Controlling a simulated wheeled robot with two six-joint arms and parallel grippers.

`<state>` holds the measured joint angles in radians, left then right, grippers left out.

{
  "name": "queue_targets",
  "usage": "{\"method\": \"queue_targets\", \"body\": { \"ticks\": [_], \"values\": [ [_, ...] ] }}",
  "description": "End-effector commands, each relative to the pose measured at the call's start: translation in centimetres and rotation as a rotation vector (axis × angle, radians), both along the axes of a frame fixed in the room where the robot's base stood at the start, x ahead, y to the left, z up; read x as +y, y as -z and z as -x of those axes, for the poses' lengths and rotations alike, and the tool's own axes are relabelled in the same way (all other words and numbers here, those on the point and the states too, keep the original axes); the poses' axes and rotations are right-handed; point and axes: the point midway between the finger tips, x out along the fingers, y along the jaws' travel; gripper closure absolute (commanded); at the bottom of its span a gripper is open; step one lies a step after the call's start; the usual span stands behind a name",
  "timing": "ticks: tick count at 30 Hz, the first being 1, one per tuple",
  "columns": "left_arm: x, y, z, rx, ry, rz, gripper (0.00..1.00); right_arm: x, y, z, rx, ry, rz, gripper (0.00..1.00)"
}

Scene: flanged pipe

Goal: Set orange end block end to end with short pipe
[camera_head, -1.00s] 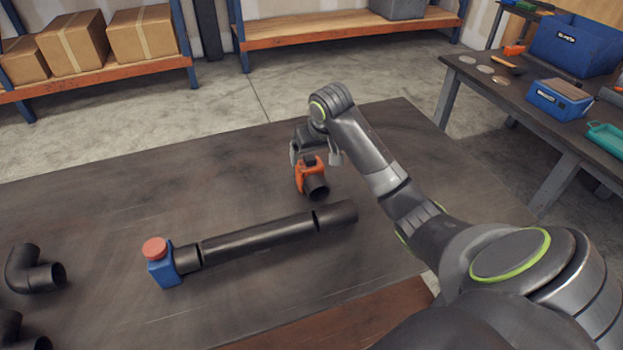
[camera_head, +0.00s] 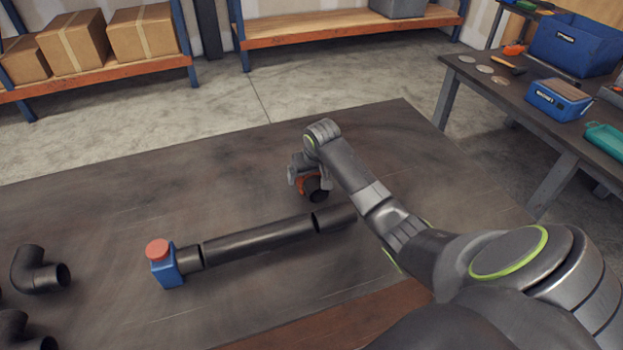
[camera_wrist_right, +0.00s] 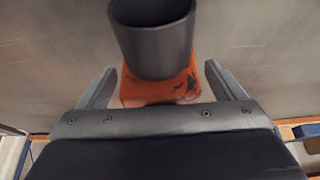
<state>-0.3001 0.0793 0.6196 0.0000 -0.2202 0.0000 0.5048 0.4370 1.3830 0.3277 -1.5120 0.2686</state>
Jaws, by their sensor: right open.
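The orange end block (camera_head: 306,184) sits on the table, with a black pipe socket facing the near right. It also shows in the right wrist view (camera_wrist_right: 160,90). My right gripper (camera_head: 310,180) is lowered over it, open, with one finger on each side of the block (camera_wrist_right: 157,90). The short pipe (camera_head: 336,217) lies beyond the right end of a long black pipe (camera_head: 258,240), in line with it, partly behind my right arm. A blue end block with a red cap (camera_head: 165,265) is at the left end of that line. My left gripper is not in view.
Black elbow pipes (camera_head: 38,272) lie at the left edge of the table (camera_head: 120,210). A side bench with blue bins (camera_head: 572,45) stands at the right, and shelves with boxes (camera_head: 75,45) stand at the back.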

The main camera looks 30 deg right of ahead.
Motion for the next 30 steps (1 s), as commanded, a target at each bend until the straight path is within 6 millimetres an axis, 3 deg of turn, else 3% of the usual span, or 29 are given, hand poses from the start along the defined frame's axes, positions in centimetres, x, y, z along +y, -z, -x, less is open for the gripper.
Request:
{"method": "queue_targets", "body": {
  "ticks": [4, 24, 30],
  "values": [
    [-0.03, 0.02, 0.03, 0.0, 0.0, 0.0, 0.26, 0.02, -0.04, -0.01, -0.001, 0.0, 0.0, 0.14],
    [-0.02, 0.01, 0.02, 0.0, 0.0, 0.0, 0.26, 0.01, -0.07, -0.01, -0.001, 0.0, 0.0, 1.0],
    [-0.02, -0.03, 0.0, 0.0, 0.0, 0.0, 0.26, 0.01, -0.45, -0.21, -0.009, -0.001, 0.002, 1.0]
  ]
}}
